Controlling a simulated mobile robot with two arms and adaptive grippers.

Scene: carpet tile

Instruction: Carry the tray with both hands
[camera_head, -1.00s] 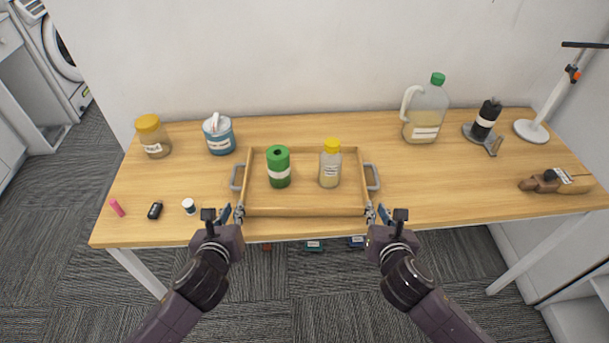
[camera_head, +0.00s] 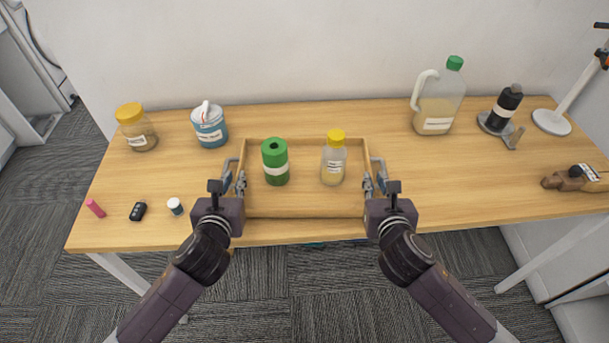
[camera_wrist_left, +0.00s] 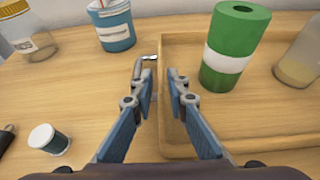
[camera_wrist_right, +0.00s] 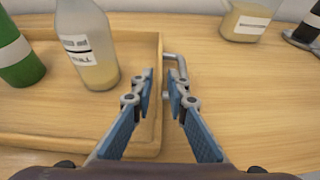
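The wooden tray (camera_head: 305,212) lies on the table with a grey handle on each short side. On it stand a green roll with a white band (camera_head: 275,162) and a clear bottle with a yellow cap (camera_head: 334,160). My left gripper (camera_head: 233,178) is open at the tray's left side; in the left wrist view its fingers (camera_wrist_left: 160,85) stand apart, with the left handle (camera_wrist_left: 148,58) just beyond the tips. My right gripper (camera_head: 375,180) is open at the right side; in the right wrist view its fingers (camera_wrist_right: 161,85) straddle the tray's right rim, near the right handle (camera_wrist_right: 178,65).
On the left of the table are a yellow-lidded jar (camera_head: 137,130), a blue tub (camera_head: 210,128), a black fob (camera_head: 138,211), a small white-capped jar (camera_head: 175,206) and a pink stick (camera_head: 95,208). A big jug (camera_head: 437,105) and a black bottle (camera_head: 503,110) stand right.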

